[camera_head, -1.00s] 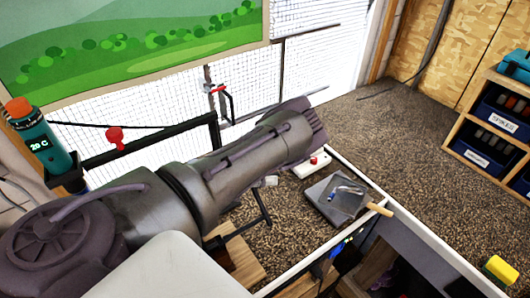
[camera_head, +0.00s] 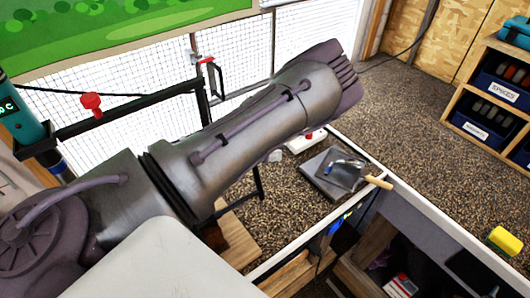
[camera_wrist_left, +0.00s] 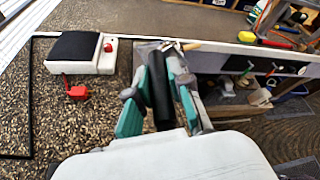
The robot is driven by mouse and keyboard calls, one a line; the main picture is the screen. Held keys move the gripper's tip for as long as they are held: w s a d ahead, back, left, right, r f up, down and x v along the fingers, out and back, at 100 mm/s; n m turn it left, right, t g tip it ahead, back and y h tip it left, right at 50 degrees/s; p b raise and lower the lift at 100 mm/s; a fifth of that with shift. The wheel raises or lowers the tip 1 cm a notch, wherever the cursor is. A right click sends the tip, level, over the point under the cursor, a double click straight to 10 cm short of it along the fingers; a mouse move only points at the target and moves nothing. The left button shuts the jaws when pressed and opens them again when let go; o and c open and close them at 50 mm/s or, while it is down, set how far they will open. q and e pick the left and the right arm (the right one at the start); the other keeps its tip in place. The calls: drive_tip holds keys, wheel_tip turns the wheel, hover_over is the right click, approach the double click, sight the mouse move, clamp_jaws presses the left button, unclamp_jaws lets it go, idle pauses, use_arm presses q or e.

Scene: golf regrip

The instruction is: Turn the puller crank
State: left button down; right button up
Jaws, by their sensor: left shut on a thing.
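My left gripper (camera_wrist_left: 158,72) has teal-sided fingers on both sides of a black cylindrical handle (camera_wrist_left: 162,98) in the left wrist view, and it is shut on this handle. I cannot tell for certain whether the handle belongs to the puller crank. In the head view my left arm reaches from the lower left to the centre, and its wrist hides the fingers and the handle. A dark bar with a red knob (camera_head: 91,102) runs behind the arm. My right gripper is in neither view.
A grey tray (camera_head: 335,175) with a wooden-handled tool lies right of my arm. A white box with a red button (camera_head: 305,141) sits beside it. A wooden shelf with blue bins (camera_head: 493,95) and a yellow block (camera_head: 503,241) are at the right. The textured bench top is mostly clear.

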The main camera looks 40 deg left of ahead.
use_arm(q)
drive_tip(key=shift+d, duration=0.15)
drive_tip(key=c, duration=1.3)
unclamp_jaws()
drive_tip(key=shift+f, duration=0.1)
drive_tip(key=shift+o, duration=1.1)
drive_tip(key=shift+w+d, duration=0.1)
drive_tip(key=shift+d, duration=0.05)
drive_tip(key=shift+s+a+r, duration=0.3)
drive_tip(key=shift+s+a, duration=0.25)
drive_tip(key=shift+s, duration=0.05)
drive_tip(key=v, duration=1)
drive_tip(key=shift+s, duration=0.25)
drive_tip(key=shift+d+r, duration=0.1)
drive_tip(key=shift+d, duration=0.05)
